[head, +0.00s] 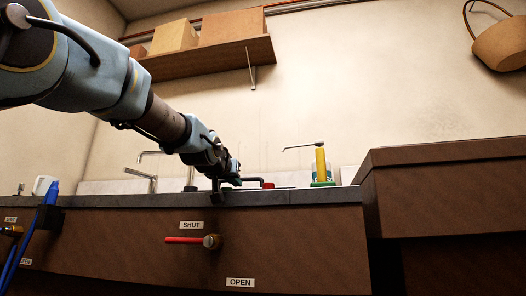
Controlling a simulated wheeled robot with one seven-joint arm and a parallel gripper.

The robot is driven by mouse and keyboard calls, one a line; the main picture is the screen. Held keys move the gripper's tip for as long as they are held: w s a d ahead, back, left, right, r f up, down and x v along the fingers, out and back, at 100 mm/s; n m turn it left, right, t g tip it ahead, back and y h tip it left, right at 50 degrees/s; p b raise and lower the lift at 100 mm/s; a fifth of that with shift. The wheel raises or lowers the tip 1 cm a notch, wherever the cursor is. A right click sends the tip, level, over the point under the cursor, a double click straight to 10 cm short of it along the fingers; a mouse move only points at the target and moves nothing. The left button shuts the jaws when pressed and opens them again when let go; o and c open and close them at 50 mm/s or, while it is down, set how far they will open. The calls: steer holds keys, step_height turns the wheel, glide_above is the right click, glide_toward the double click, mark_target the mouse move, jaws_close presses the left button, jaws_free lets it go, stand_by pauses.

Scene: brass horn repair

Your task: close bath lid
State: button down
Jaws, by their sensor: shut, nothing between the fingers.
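My gripper (218,192) is shut and empty at the counter's front edge, pointing down at the far end of my outstretched arm. I cannot clearly make out the bath or its lid, because the camera looks up from below the counter top. Just right of my gripper, a thin dark flat edge and a small red knob (268,185) show above the counter edge. I cannot tell whether these belong to the lid, or whether my gripper touches them.
The dark counter (310,192) spans the front. A red lever (184,240) on its face points left, between a SHUT label (191,225) and an OPEN label (240,282). A yellow bottle (320,165) and taps stand behind. A raised wooden cabinet (440,190) is at right; a shelf (210,58) hangs above.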

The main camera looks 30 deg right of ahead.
steer(key=shift+a+f, duration=0.1)
steer(key=shift+f, duration=0.35)
steer(key=shift+s, duration=0.1)
